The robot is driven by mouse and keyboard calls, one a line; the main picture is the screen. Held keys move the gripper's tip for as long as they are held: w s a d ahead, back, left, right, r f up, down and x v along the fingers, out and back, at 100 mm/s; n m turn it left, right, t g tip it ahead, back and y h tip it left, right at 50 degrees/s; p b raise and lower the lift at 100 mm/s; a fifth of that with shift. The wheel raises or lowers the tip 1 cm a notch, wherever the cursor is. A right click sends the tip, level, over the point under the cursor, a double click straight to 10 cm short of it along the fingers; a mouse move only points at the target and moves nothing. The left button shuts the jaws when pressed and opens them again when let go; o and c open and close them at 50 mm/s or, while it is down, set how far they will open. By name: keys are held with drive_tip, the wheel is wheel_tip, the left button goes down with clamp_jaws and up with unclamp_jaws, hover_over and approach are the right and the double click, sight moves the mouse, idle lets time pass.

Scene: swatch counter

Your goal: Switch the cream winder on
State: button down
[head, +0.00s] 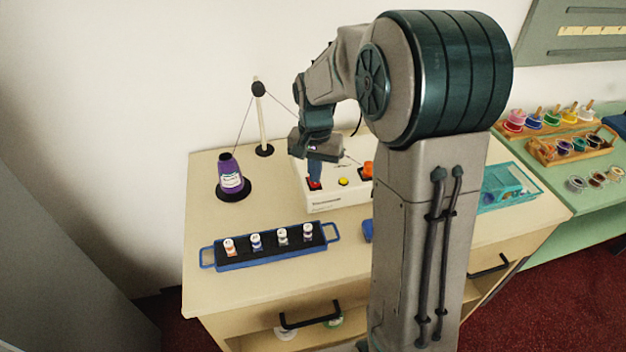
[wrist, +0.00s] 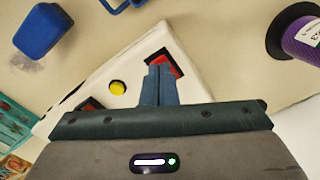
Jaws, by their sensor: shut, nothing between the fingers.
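The cream winder (head: 333,197) is a box on the wooden counter in the head view, partly hidden by my arm. It has a red switch (head: 314,185) at its left, a yellow button (head: 343,182) beside it, and an orange-red part (head: 367,169) at the right. In the wrist view the winder's pale top (wrist: 133,65) shows the red switch (wrist: 166,62) in a dark surround and the yellow button (wrist: 117,88). My gripper (head: 315,181) is shut and empty, with its fingertips (wrist: 161,68) at the red switch. I cannot tell whether they touch it.
A purple thread cone (head: 231,178) stands left of the winder, near a thread post (head: 262,120). A blue-handled tray (head: 270,251) with several small spools lies in front. A teal box (head: 505,186) stands at the right. Bare counter (head: 215,290) shows at the front left.

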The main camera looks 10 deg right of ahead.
drive_tip(key=shift+f+b, duration=0.35)
drive_tip(key=shift+f, duration=0.1)
drive_tip(key=shift+r+p, duration=2.7)
drive_tip(key=shift+r, duration=0.9)
drive_tip(key=s+r+n+t, duration=0.1)
drive_tip(key=s+r+n, duration=0.1)
drive_tip(key=s, duration=0.8)
drive_tip(key=s+r+n+t, duration=0.2)
drive_tip(key=s+r+n, duration=0.1)
drive_tip(key=s, duration=0.8)
drive_tip(key=shift+s+n, duration=0.2)
drive_tip(key=shift+n, duration=0.4)
